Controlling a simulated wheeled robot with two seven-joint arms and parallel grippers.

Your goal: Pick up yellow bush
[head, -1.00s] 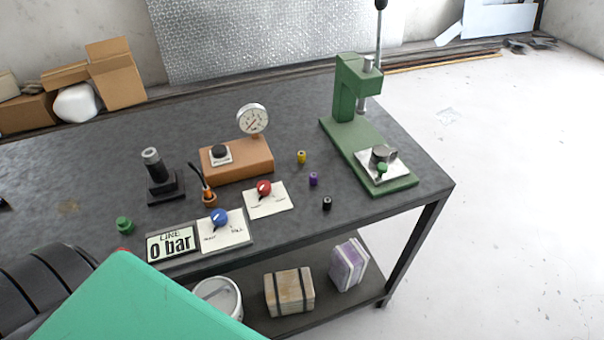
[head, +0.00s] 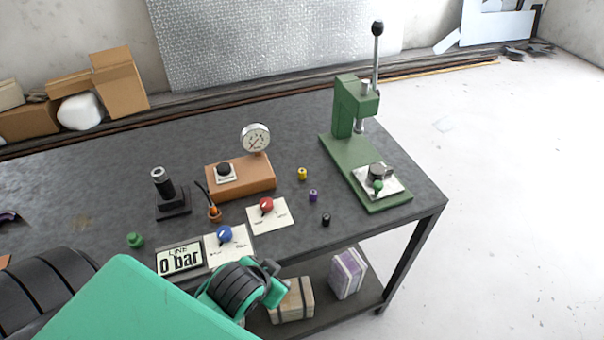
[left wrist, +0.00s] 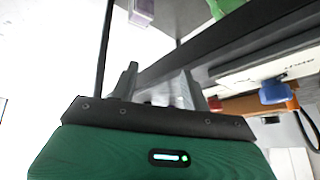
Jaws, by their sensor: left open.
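The yellow bush (head: 302,174) is a small yellow cylinder standing on the dark workbench (head: 100,160), between the orange gauge block and the green press. A purple bush (head: 313,196) and a black bush (head: 326,220) stand just in front of it. My left arm is at the front edge of the bench, well short of the yellow bush. My left gripper (left wrist: 160,90) shows in the left wrist view with its fingers apart and nothing seen between them. I cannot make out the yellow bush in that view. My right gripper is not in view.
A green lever press (head: 355,140) stands at the right. An orange block (head: 240,178) with a gauge (head: 256,138), a black post stand (head: 172,200), red (head: 266,205) and blue (head: 224,233) knobs and a display (head: 180,258) lie left of the bushes. Boxes sit on the lower shelf.

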